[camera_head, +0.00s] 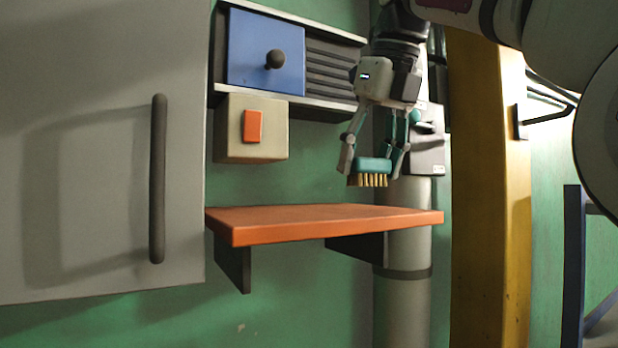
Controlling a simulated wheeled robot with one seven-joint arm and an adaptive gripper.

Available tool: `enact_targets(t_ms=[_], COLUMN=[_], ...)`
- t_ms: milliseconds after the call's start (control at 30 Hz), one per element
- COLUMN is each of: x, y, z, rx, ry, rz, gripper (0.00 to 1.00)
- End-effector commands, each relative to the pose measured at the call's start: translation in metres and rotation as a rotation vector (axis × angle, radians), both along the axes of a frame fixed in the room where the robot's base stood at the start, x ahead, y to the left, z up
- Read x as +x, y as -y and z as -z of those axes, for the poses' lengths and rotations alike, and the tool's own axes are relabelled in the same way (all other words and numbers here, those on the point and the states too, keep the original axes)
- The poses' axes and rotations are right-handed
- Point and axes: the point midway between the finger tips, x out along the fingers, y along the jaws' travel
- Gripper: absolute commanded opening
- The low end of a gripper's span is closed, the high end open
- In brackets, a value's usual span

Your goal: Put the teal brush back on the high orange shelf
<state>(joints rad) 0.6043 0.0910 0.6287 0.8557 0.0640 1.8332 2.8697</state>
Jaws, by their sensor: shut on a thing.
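The teal brush (374,165) has tan bristles that point down. My gripper (372,160) is shut on the brush, with a finger at each side of its teal body. The brush hangs above the right part of the orange shelf (315,221), and a gap shows between the bristles and the shelf top. The shelf top is bare. It is fixed to the green wall on dark brackets. From this view I cannot tell exactly how far forward or back the brush is over the shelf.
A grey cabinet door with a dark handle (158,180) stands at the left. A beige box with an orange switch (252,126) and a blue panel with a black knob (275,59) are above the shelf. A yellow column (490,200) stands right of the shelf, a grey pipe (403,300) behind it.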

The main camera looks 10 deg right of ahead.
Motion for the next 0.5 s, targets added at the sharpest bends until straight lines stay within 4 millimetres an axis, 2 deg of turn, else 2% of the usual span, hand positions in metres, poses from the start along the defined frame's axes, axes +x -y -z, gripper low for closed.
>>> enact_targets(t_ms=[167,500], x=[0.006,0.005], y=[0.002,0.002], z=[0.002,0.031], rx=[-0.001,-0.002], ry=[0.001,-0.001], rz=[0.0,0.002], gripper=[0.36,0.36])
